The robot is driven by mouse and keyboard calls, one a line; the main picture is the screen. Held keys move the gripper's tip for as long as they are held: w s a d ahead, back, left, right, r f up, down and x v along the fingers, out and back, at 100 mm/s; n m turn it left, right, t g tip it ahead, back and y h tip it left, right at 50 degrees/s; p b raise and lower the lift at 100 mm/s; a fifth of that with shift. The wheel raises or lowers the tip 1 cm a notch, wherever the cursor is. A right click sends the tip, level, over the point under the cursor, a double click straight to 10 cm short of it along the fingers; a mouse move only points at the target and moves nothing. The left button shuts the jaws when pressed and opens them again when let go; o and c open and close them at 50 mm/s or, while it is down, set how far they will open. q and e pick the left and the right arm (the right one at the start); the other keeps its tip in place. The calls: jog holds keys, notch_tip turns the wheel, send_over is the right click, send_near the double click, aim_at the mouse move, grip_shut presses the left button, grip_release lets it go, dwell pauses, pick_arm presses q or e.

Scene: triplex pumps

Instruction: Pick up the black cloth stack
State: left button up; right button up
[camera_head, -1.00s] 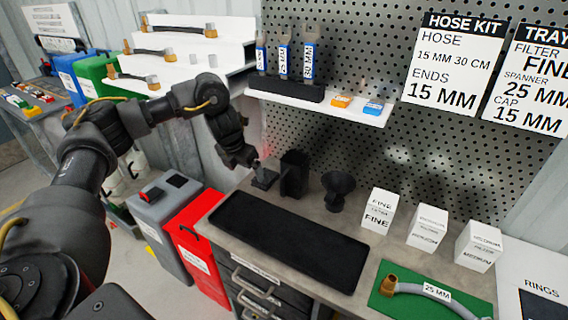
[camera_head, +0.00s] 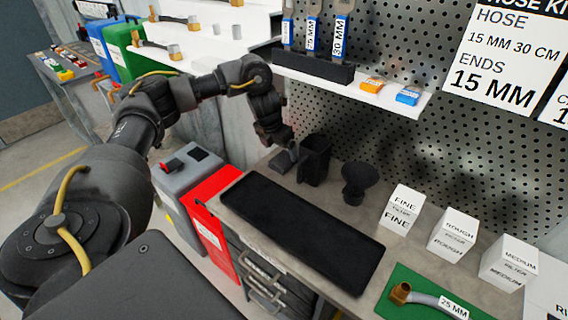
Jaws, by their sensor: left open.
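A small dark flat block, which looks like the black cloth stack (camera_head: 281,161), lies on the grey worktop left of a black square holder (camera_head: 314,160). My left gripper (camera_head: 291,148) points down right at the stack, open, with its fingertips over or beside it. The fingers are small and dark, so I cannot tell whether they touch it or straddle it. My left arm comes in from the left. My right gripper is not in view.
A black funnel (camera_head: 358,183) stands right of the holder. A long black mat (camera_head: 300,232) lies in front. White filter boxes (camera_head: 402,209) stand at right. A shelf (camera_head: 350,90) with labelled tools overhangs behind. Red (camera_head: 212,190) and grey (camera_head: 185,172) bins stand left.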

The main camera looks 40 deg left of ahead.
aim_at(283, 159)
pick_arm(q)
jog(key=shift+w+f, duration=0.1)
jog(key=shift+f, duration=0.55)
jog(key=p+x, duration=0.1)
jog(key=x, duration=0.2)
jog(key=shift+w+f, duration=0.3)
jog(key=shift+w+a+f, duration=0.1)
jog(key=shift+w+f, duration=0.05)
jog(key=shift+f, duration=0.25)
jog(key=shift+f, duration=0.15)
